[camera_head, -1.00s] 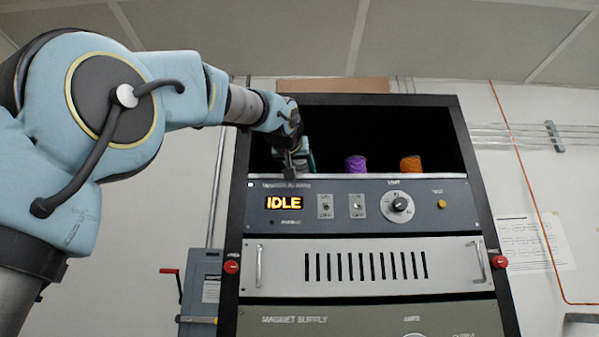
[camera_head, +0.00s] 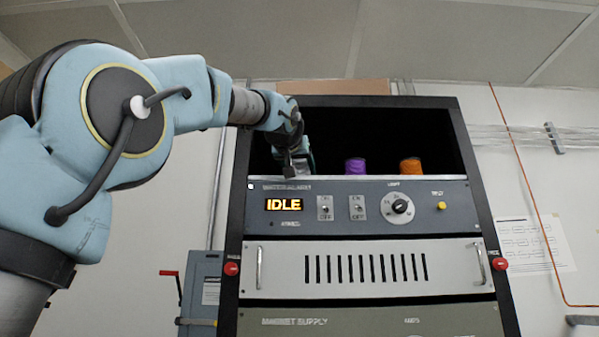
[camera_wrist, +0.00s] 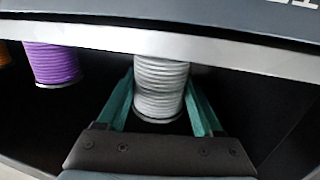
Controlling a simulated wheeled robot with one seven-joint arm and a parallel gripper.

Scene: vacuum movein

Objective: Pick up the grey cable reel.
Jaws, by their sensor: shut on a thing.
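The grey cable reel (camera_wrist: 160,88) stands upright between the two green fingers of my gripper (camera_wrist: 160,105) in the wrist view. The fingers are shut on it, one at each side. Its upper end in that picture is cut off by the pale shelf edge. In the head view my gripper (camera_head: 296,160) reaches into the dark rack opening at its left side, and the grey reel is hidden there behind my wrist.
A purple reel (camera_head: 355,165) and an orange reel (camera_head: 410,168) stand to the right in the same bay. The rack's front panel (camera_head: 357,205) with switches, knob and IDLE display lies just below. The rack's side posts bound the opening.

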